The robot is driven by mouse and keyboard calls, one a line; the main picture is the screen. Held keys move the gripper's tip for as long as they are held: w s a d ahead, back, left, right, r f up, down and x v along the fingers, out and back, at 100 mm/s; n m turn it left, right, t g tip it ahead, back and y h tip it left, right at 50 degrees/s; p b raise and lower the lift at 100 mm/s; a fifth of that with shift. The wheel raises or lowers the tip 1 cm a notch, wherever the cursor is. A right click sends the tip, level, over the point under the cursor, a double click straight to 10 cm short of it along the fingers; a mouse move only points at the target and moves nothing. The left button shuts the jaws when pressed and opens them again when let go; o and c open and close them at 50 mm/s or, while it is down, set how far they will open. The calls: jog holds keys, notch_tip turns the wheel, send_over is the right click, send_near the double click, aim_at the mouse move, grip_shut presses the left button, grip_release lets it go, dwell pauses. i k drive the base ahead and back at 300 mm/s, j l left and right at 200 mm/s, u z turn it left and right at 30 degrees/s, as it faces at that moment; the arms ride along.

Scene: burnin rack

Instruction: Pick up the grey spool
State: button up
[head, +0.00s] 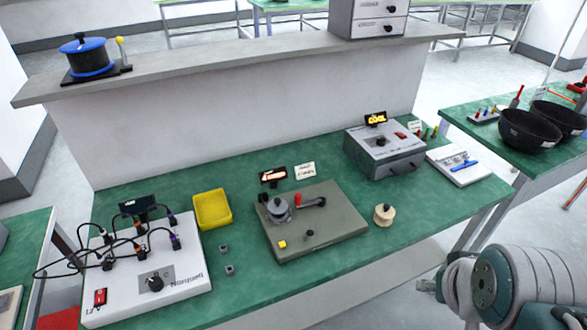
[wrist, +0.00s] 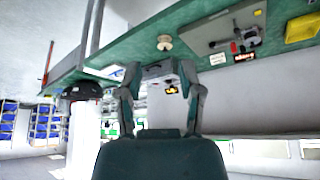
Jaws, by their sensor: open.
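A grey spool-like round piece (head: 278,211) with a dark knob on top sits on the left part of an olive-grey plate fixture (head: 335,228) on the green bench. A small tan spool (head: 384,214) stands upright on the bench just right of the plate. It also shows in the wrist view (wrist: 165,43), which is turned upside down. My gripper (wrist: 160,70) is open and empty, its two fingers spread, apart from both spools. In the head view my arm is at the lower right, off the bench's front edge.
A yellow tray (head: 212,210) and a white wired panel (head: 150,275) are at the left. A grey box (head: 384,150) with a lit sign stands behind the tan spool. A raised shelf (head: 230,57) runs behind.

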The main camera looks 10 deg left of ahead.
aim_at(278, 207)
jog(key=i+j+u, duration=0.1)
jog(key=i+u, duration=0.45)
jog(key=u, duration=0.2)
